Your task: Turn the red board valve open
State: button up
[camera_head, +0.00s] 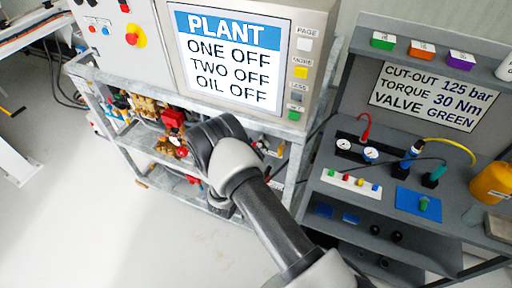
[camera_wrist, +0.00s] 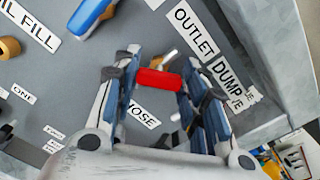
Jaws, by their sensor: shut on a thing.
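In the wrist view, the red valve handle (camera_wrist: 158,80) lies between the fingertips of my gripper (camera_wrist: 156,73). The fingers are shut on it from both sides. A small brass-coloured piece shows just above the handle. The handle sits in front of a grey board (camera_wrist: 120,45), beside a label reading OUTLET DUMP (camera_wrist: 208,52). A partly covered label ending in "OSE" (camera_wrist: 143,115) shows below the handle. In the head view, my arm hides the gripper and the red handle. I cannot tell the angle of the valve from these frames.
In the wrist view, a blue handle (camera_wrist: 90,15) and a brass fitting (camera_wrist: 9,47) stand at upper left, and a grey wall (camera_wrist: 257,75) rises at right. In the head view, a control cabinet (camera_head: 300,63) stands above the rack and a grey bench (camera_head: 335,180) stands at right.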

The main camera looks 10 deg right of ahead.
jog(key=n, duration=1)
jog(key=shift+a+f+n, duration=0.1)
jog(key=shift+f+n, duration=0.05)
jog(key=shift+n, duration=0.45)
jog(key=o, duration=1.1)
jog(key=shift+c, duration=0.2)
jog(key=v, duration=1.2)
